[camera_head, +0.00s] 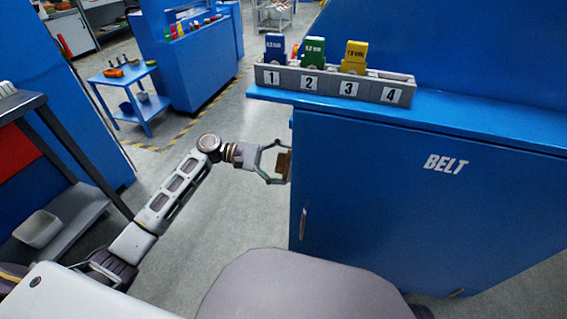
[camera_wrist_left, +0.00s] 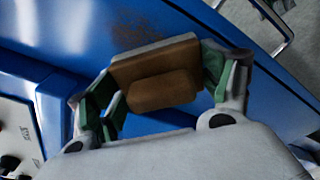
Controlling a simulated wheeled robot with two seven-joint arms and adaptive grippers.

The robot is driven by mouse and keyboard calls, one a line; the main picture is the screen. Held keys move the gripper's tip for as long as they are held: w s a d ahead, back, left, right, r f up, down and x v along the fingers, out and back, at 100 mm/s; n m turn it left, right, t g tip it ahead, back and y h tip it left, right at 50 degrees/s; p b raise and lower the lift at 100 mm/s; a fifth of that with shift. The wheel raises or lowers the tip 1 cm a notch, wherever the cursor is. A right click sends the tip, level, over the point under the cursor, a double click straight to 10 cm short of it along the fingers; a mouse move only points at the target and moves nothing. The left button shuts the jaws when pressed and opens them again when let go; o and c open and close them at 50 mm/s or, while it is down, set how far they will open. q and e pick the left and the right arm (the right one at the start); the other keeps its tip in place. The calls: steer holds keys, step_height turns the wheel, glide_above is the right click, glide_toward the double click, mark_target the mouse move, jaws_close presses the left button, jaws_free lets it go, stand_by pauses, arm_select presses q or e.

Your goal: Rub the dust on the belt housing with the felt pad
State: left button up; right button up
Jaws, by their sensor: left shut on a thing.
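The belt housing (camera_head: 430,215) is a blue cabinet marked BELT, at the right of the head view. My left gripper (camera_head: 278,164) is at its left side, shut on the brown felt pad (camera_head: 284,165). In the left wrist view the felt pad (camera_wrist_left: 158,76) sits between the green fingers of the left gripper (camera_wrist_left: 160,88). A brown dust patch (camera_wrist_left: 135,32) lies on the blue housing surface just beyond the pad. I cannot tell whether the pad touches the housing. My right gripper is out of view.
A grey rack (camera_head: 335,82) with slots numbered 1 to 4 stands on the housing's top ledge, holding blue, green and yellow pieces. A dark-topped bench (camera_head: 20,105) is at left. A blue cart (camera_head: 130,78) stands behind. Floor left of the housing is clear.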

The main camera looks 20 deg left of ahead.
mark_target(284, 175)
arm_select(q)
steer(key=shift+s+d, duration=0.1)
steer(key=shift+s, duration=0.05)
steer(key=shift+s+r+p, duration=0.1)
steer(key=shift+s+p, duration=0.5)
steer(key=shift+p, duration=0.15)
steer(key=shift+s+p, duration=1.05)
steer(key=shift+s, duration=0.2)
steer(key=shift+p, duration=0.45)
steer(key=shift+w+d, duration=0.1)
steer(key=shift+w, duration=1.9)
